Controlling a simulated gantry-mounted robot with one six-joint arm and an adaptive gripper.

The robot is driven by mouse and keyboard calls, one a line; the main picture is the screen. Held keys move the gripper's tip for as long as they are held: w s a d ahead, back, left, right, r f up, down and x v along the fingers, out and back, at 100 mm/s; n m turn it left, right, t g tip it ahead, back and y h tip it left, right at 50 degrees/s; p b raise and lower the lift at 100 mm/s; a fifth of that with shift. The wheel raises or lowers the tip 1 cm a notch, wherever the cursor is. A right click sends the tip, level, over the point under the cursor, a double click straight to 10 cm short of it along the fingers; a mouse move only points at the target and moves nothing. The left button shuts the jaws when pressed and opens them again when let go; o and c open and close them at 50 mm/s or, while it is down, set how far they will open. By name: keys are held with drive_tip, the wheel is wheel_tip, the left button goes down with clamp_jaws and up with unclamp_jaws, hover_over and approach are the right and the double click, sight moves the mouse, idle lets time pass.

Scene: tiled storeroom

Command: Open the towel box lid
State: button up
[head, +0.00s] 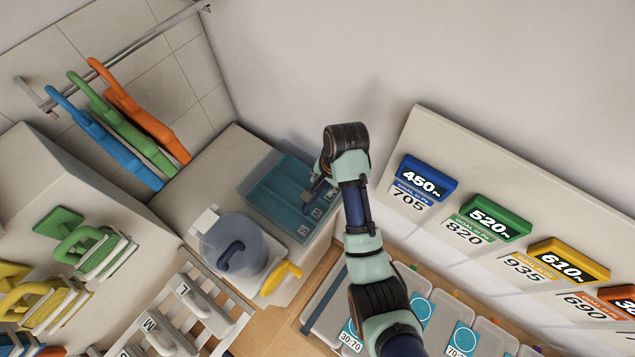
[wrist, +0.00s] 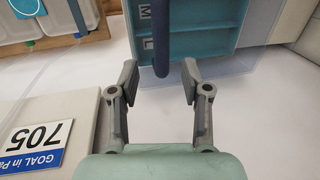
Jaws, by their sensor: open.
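The teal towel box (head: 268,196) sits on the pale counter by the wall in the head view, with small white size labels along its right side. In the wrist view its teal surface (wrist: 207,28) shows the letters M and L. A dark blue bar (wrist: 161,55) runs down from it, its end between my fingertips. My gripper (head: 315,194) is over the right part of the box; in the wrist view (wrist: 160,84) its fingers are apart, with a gap on both sides of the bar. I cannot tell whether the lid is fully closed.
A grey-blue round container (head: 232,240) with a handle and a yellow handle (head: 281,278) stand close to the box. Labelled bins (head: 462,335) lie below my arm. A sign board (head: 420,150) is at the right.

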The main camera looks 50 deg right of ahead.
sight(320, 189)
drive_tip(key=f, duration=0.2)
drive_tip(key=w+f, duration=0.1)
drive_tip(key=f, duration=0.2)
clamp_jaws()
drive_tip(key=shift+w, duration=0.1)
